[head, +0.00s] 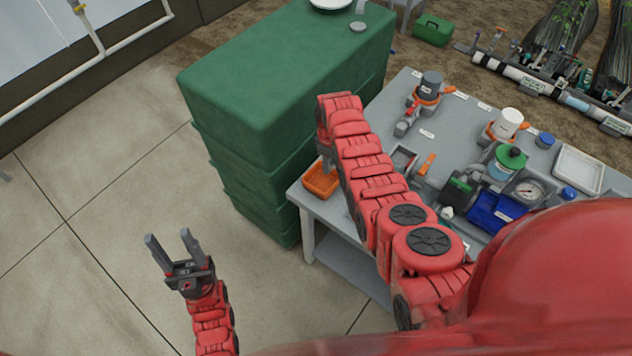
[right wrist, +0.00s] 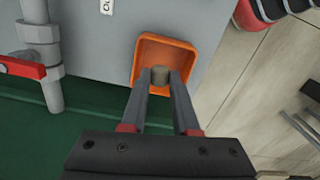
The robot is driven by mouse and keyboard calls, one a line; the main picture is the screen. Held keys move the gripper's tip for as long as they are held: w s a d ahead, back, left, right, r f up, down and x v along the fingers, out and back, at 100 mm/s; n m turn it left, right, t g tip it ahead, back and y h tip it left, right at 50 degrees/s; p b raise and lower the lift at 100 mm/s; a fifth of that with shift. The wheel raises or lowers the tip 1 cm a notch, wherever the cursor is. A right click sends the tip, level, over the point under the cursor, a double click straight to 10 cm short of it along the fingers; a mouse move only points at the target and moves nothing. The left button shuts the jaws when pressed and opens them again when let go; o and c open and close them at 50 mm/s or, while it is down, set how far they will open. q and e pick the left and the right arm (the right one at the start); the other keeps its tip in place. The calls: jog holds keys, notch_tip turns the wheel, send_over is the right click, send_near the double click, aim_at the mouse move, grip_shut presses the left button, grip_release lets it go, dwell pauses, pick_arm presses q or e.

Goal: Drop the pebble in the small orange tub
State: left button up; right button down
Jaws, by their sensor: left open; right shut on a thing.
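The small orange tub (head: 318,190) stands at the near left corner of the grey table in the head view. It also shows in the right wrist view (right wrist: 185,43). My right gripper (head: 326,164) points down over the tub. In the right wrist view its fingertips (right wrist: 159,74) are shut on the pebble (right wrist: 159,76), a small grey-brown lump. The pebble appears over the tub's opening; its exact height above the floor of the tub is hard to tell. In the head view the pebble is hidden. My left gripper (head: 168,240) is open and empty, away from the table.
A large green cabinet (head: 270,85) stands close to the left of the table. The grey table (head: 430,150) carries valves, a gauge (head: 528,191), a blue box (head: 494,212) and a white tray (head: 578,170). The concrete floor (head: 90,190) at the left is clear.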

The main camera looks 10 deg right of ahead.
notch_tip(320, 180, down, 4)
jog(key=shift+r+b, duration=0.1)
jog(key=shift+b, duration=1.05)
jog(key=shift+a+f, duration=0.1)
jog(key=shift+f, duration=0.3)
jog(key=shift+r, duration=0.1)
jog(key=c, duration=0.6)
grip_release()
jog(key=shift+r, duration=0.1)
